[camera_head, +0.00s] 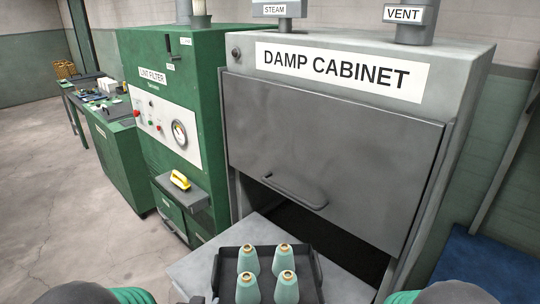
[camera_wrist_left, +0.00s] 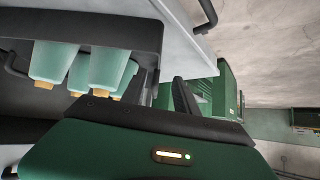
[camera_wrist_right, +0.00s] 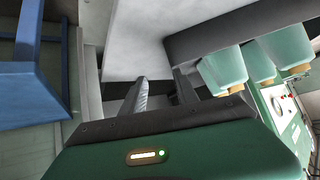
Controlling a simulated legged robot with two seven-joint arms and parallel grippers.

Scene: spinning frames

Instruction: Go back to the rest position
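A dark tray (camera_head: 230,262) with several pale green yarn cones (camera_head: 248,260) stands on a light grey shelf (camera_head: 205,262) in front of the damp cabinet (camera_head: 335,150). The cones are upright. My left gripper shows in its wrist view (camera_wrist_left: 168,86) with its fingers apart, close beside the tray's end. I see nothing held in it. My right gripper (camera_wrist_right: 160,84) has its fingers apart beside the tray's other end and looks empty. In the head view, the bottom edge cuts off most of both grippers.
The cabinet's front panel (camera_head: 325,155) is partly raised above a dark opening. A green lint filter machine (camera_head: 170,110) with a yellow-handled brush (camera_head: 180,180) stands at left. A blue object (camera_head: 485,265) is at lower right. The floor (camera_head: 60,220) at left is clear.

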